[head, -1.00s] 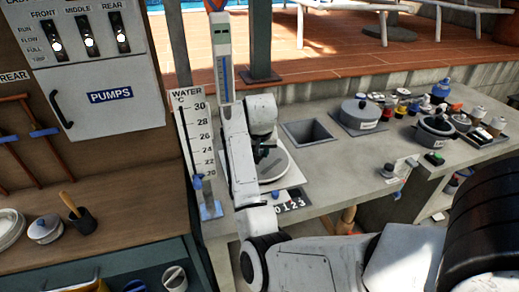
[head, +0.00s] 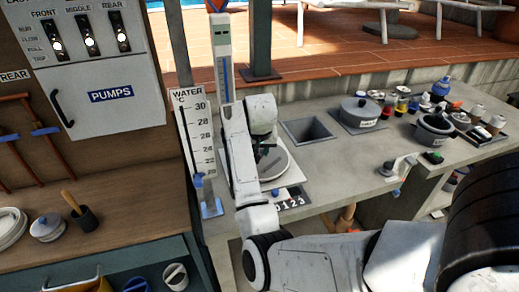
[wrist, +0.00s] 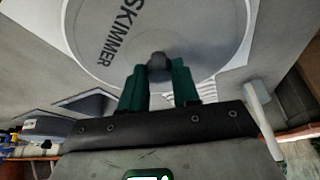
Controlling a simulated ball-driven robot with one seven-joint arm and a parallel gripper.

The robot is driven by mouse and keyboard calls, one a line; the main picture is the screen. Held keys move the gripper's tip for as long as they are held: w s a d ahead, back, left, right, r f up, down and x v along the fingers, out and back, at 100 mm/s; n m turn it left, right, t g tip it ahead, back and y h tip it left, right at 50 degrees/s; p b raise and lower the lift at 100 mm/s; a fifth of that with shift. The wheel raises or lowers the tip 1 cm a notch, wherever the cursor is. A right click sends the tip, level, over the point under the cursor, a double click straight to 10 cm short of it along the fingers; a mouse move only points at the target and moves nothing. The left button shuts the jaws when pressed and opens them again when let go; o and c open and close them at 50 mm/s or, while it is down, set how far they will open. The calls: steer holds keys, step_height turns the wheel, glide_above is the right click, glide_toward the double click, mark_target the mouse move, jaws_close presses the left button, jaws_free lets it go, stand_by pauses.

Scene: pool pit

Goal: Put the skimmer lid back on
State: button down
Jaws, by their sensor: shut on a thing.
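The skimmer lid (wrist: 205,35) is a pale round disc with SKIMMER in dark letters, filling the top of the wrist view. It has a dark knob (wrist: 159,66) near its lower part in that view. My gripper (wrist: 160,82) has green fingers shut on the knob. In the head view the lid (head: 283,165) shows partly behind my arm, above a white square plate on the counter. My gripper (head: 264,152) is mostly hidden there by my wrist. I cannot tell whether the lid touches the plate or hangs just above it.
A square open hole (head: 308,131) lies right of the lid in the counter. The water thermometer board (head: 194,135) stands close on the left. Bare counter (head: 350,160) lies in front of the hole.

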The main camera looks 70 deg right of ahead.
steer(key=shift+f, duration=0.1)
steer(key=shift+f, duration=0.5)
steer(key=shift+f, duration=0.3)
stand_by(1.1)
steer(key=c, duration=0.6)
jaws_free()
steer(key=shift+r+p, duration=2.5)
steer(key=shift+p, duration=0.15)
steer(key=shift+r, duration=0.1)
